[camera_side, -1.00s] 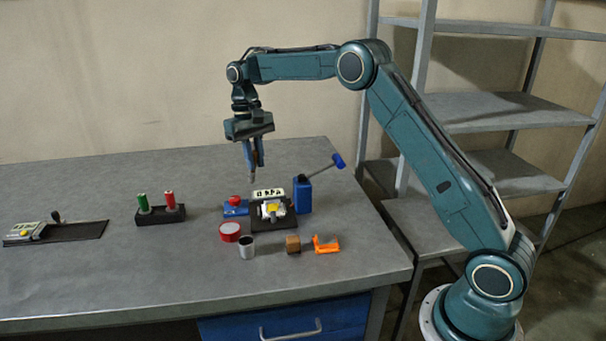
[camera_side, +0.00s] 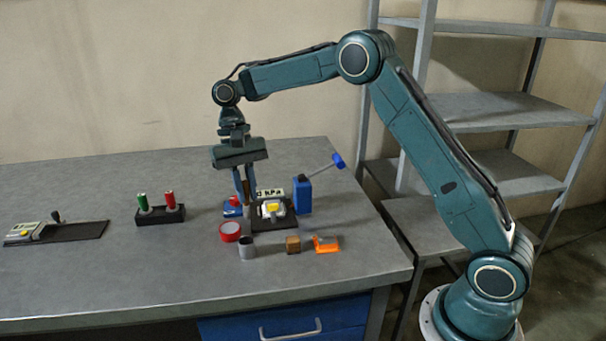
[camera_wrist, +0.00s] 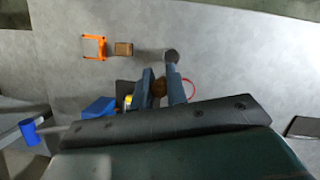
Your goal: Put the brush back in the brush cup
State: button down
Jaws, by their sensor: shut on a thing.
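My gripper (camera_side: 245,196) is shut on the brush (camera_side: 249,210), which hangs roughly upright between the fingers. In the wrist view, the brush (camera_wrist: 158,89) shows as a brown round shape between the two fingers (camera_wrist: 161,84). The brush cup, a small grey cylinder (camera_side: 247,252), stands on the table just below the brush in the side view. In the wrist view, the cup (camera_wrist: 171,56) shows a dark round mouth just beyond the fingertips. The brush appears above and apart from the cup. Its lower end is hard to make out in the wrist view.
A red ring-shaped roll (camera_side: 229,232) sits left of the cup. A brown block (camera_side: 293,245) and orange bracket (camera_side: 326,245) sit to its right. The table front (camera_side: 180,275) is clear.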

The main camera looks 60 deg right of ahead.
jog(key=shift+w+a+m+y, duration=0.3)
jog(key=shift+a+m, duration=0.3)
jog(key=shift+a, duration=0.1)
jog(key=shift+a, duration=0.2)
jog(key=shift+s+a+r+m+y, duration=0.15)
jog(key=shift+m+y, duration=0.15)
jog(key=shift+m, duration=0.35)
jog(key=shift+s+r+m+y, duration=0.1)
jog(key=shift+s+m+y, duration=0.15)
jog(key=shift+m, duration=0.35)
jog(key=shift+s+a+r+m+y, duration=0.1)
jog(key=shift+m+y, duration=0.25)
jog(key=shift+m, duration=0.3)
jog(key=shift+f, duration=0.25)
jog(key=shift+f, duration=2.6)
jog(key=shift+f, duration=1.6)
dwell(0.8)
